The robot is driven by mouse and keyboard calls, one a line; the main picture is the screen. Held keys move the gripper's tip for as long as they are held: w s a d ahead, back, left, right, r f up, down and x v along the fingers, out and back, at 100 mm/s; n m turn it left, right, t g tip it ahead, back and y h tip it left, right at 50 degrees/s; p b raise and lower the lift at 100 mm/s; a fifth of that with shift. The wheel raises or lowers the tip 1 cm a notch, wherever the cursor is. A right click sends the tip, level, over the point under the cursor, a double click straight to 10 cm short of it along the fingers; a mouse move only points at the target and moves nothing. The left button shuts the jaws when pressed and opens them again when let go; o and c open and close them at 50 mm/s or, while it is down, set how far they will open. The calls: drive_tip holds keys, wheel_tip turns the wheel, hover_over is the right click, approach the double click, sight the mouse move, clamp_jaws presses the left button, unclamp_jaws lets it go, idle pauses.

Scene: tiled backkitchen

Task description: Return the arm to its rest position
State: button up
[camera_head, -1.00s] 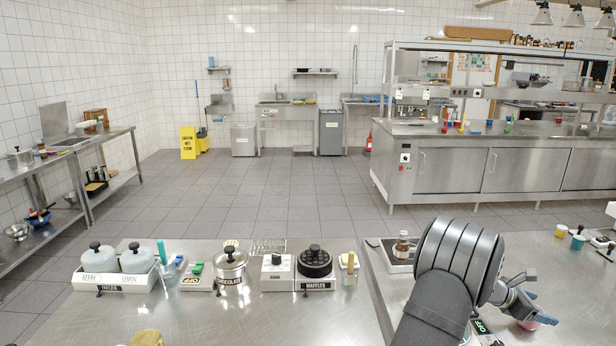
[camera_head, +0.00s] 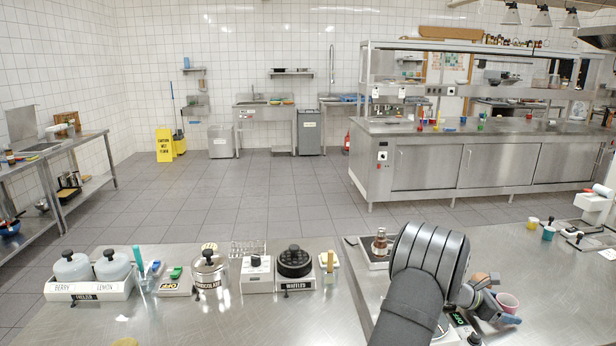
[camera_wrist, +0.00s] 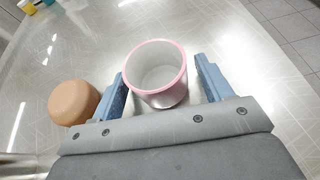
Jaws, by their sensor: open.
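My gripper (camera_head: 494,300) is low over the right part of the steel counter (camera_head: 560,280). In the wrist view its two blue fingers (camera_wrist: 160,68) are spread, one on each side of a white cup with a pink rim (camera_wrist: 158,100). The cup looks empty and upright, and I see gaps beside it, so it is not gripped. The same cup (camera_head: 509,302) shows beside the fingers in the head view. My forearm and wrist hide part of the counter below them.
A round tan object (camera_wrist: 73,102) sits just left of the left finger. A brown bottle (camera_head: 380,242) stands left of my wrist. A yellow cup (camera_head: 533,223), a teal cup (camera_head: 549,233) and a white machine (camera_head: 592,210) stand farther right. Bare counter lies between.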

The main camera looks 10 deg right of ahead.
drive_tip(key=r, duration=0.4)
drive_tip(key=shift+d+r, duration=0.1)
drive_tip(key=shift+d, duration=0.25)
drive_tip(key=s+d+r, duration=0.1)
drive_tip(key=s+r, duration=0.6)
drive_tip(key=s, duration=0.5)
wheel_tip(320, 180, up, 11)
drive_tip(key=w, duration=0.1)
drive_tip(key=w+a+n+t, duration=0.55)
drive_tip(key=w+a, duration=0.95)
drive_tip(key=w, duration=0.3)
drive_tip(key=w+a+n+t+y, duration=0.2)
drive_tip(key=w+a, duration=0.4)
drive_tip(key=a, duration=0.5)
drive_tip(key=w+a+n+t+y, duration=0.1)
drive_tip(key=w+a, duration=0.5)
drive_tip(key=a, duration=0.6)
drive_tip(key=shift+w+r+n+t+y, duration=0.2)
drive_tip(key=shift+n+t+y, duration=0.2)
drive_tip(key=shift+n+t, duration=0.6)
drive_tip(key=shift+a+m+t, duration=0.1)
drive_tip(key=shift+m+t, duration=0.15)
drive_tip(key=o, duration=0.6)
drive_tip(key=shift+a, duration=0.1)
